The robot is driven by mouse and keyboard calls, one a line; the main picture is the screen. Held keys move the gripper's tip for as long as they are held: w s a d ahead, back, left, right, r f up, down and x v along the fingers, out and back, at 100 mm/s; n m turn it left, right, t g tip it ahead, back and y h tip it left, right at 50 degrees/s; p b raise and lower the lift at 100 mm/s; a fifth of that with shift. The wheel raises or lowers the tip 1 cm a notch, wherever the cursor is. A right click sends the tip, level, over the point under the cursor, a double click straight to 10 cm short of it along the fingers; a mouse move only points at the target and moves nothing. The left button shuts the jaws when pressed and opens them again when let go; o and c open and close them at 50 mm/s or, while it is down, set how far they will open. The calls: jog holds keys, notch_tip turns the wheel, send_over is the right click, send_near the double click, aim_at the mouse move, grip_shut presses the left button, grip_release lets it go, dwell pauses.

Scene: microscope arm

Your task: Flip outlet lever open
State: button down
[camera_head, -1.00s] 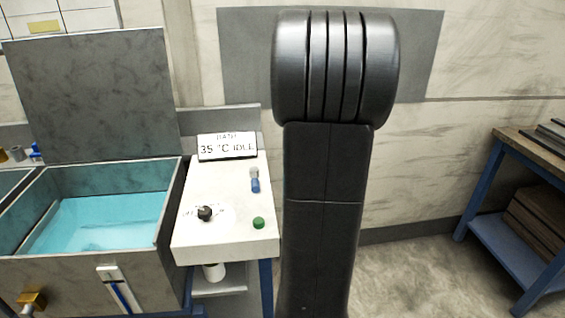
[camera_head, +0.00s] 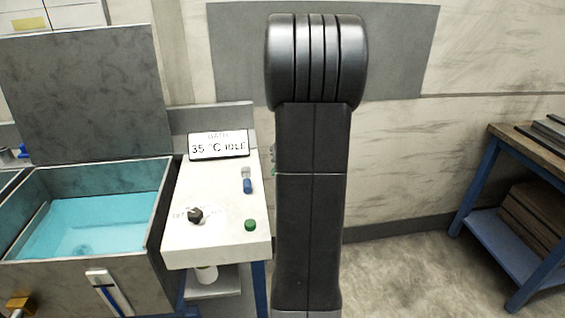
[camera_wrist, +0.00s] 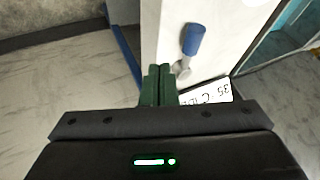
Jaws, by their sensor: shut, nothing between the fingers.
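A small lever with a blue grip and silver base (camera_head: 247,186) is on the white control panel (camera_head: 215,250), at its right side. No outlet label is readable beside it. In the wrist view the lever (camera_wrist: 194,38) shows just up and right of my gripper (camera_wrist: 158,70). Its two green fingers are shut and empty, apart from the lever in the picture. In the head view my black arm stands right of the panel and hides most of the gripper; only a green sliver shows at the arm's left edge. A brass fitting (camera_head: 17,304) is low on the tank front.
The panel carries a black knob (camera_head: 195,215), a green button (camera_head: 250,225) and a display (camera_head: 219,145) reading 35 °C IDLE. An open tank (camera_head: 165,215) of blue water adjoins it at left. A workbench (camera_head: 487,165) stands at right. Floor between is clear.

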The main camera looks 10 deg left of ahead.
aim_at(247, 181)
jog(key=shift+a+f+p, duration=0.25)
jog(key=shift+a+f, duration=0.5)
jog(key=shift+a, duration=0.25)
jog(key=shift+a+f+p, duration=0.3)
jog(key=shift+a+f, duration=0.4)
jog(key=shift+a, duration=0.3)
jog(key=shift+a+f+p, duration=0.25)
jog(key=shift+a+f, duration=0.5)
jog(key=shift+a, duration=0.25)
jog(key=shift+s+a, duration=0.1)
